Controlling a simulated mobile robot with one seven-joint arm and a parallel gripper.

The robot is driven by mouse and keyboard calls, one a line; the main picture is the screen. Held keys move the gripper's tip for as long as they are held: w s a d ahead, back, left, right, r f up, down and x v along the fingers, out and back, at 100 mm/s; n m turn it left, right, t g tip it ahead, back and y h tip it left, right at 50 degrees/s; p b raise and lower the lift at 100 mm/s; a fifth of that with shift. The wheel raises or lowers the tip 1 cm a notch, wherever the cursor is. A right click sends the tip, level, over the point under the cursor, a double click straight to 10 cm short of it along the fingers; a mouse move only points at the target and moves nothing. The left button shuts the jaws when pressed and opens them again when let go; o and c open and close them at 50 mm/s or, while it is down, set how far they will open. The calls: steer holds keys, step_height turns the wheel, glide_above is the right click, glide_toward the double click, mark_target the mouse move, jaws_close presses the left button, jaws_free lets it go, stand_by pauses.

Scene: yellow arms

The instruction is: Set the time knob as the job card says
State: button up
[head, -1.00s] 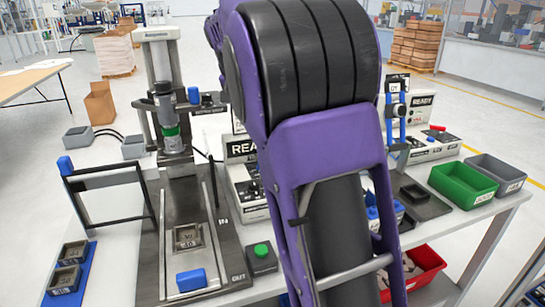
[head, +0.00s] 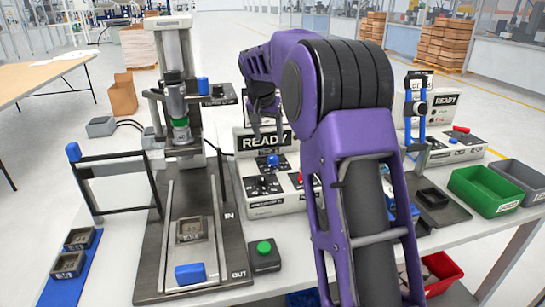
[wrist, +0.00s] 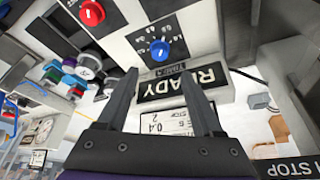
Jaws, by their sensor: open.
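A white card (wrist: 166,122) with black figures, perhaps 0.4 and 2, shows between my fingers, partly hidden. My gripper (wrist: 160,74) is open and empty, pointing at the box, its tips near the blue knob but apart from it.
A press (head: 180,110) with a slide tray stands left of the box, a green button (head: 264,247) in front. A second station (head: 440,130) with a blue-handled frame stands right. Green (head: 485,190) and grey bins stand at the right edge. My arm hides the box's right part.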

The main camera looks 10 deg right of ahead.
mark_target(273, 157)
steer(key=b+x, duration=0.1)
steer(key=x, duration=0.8)
steer(key=shift+w+f, duration=0.1)
jaws_close()
